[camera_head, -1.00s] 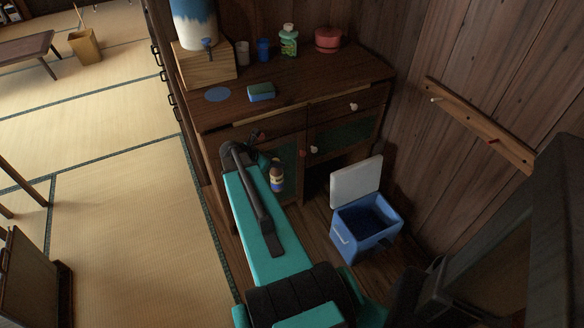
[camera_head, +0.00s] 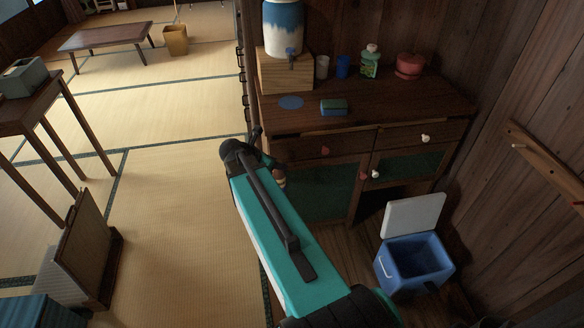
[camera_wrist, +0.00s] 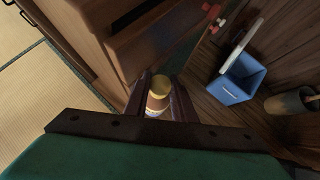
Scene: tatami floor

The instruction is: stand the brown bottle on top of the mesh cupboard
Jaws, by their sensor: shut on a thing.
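The mesh cupboard (camera_head: 395,100) is dark wood with two drawers and green mesh doors, against the wooden wall. Its corner also shows in the wrist view (camera_wrist: 160,48). My gripper (camera_wrist: 159,100) is shut on the brown bottle (camera_wrist: 157,102), which has a yellowish top and a pale label. In the head view the bottle (camera_head: 280,178) is mostly hidden behind my arm, in front of the cupboard's left side and below its top. It is apart from the cupboard top.
The front right top is clear. An open blue cooler (camera_head: 415,265) stands on the floor.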

